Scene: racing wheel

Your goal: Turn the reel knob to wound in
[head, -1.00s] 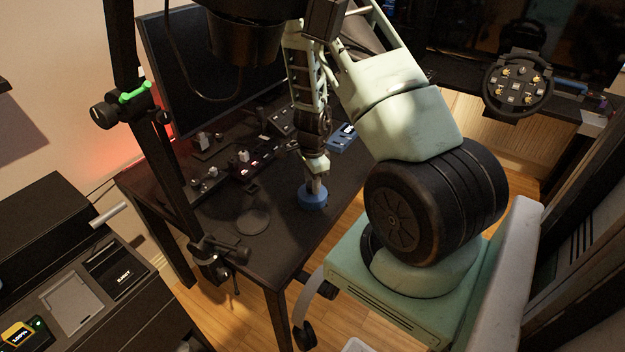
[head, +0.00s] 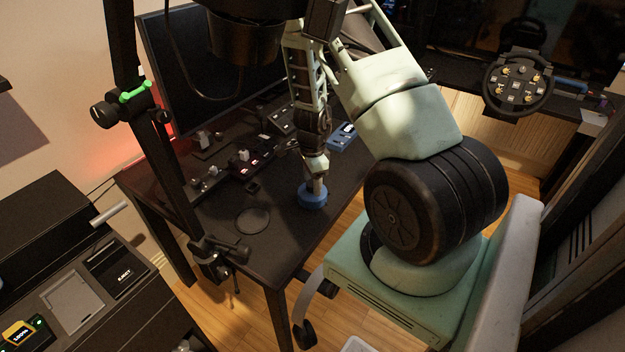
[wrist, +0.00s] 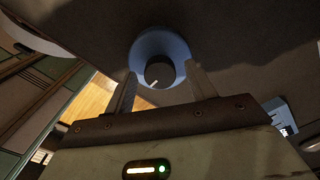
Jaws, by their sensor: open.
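The reel (head: 313,197) is a blue round base on the dark desk, near its right edge in the head view. In the wrist view the blue base (wrist: 174,45) carries a dark round knob (wrist: 159,70) with a pale pointer mark, which points down and to the left in the picture. My gripper (wrist: 160,84) is open, its two pale fingers one on each side of the knob. I cannot tell whether the fingers touch it. In the head view my gripper (head: 316,183) reaches down onto the blue base and hides the knob.
The desk (head: 285,235) also holds a flat dark disc (head: 252,220), a dark control panel (head: 245,165) and a blue box (head: 342,137) behind my gripper. A clamp (head: 220,250) sits on its front left edge. A steering wheel (head: 518,85) stands at the far right.

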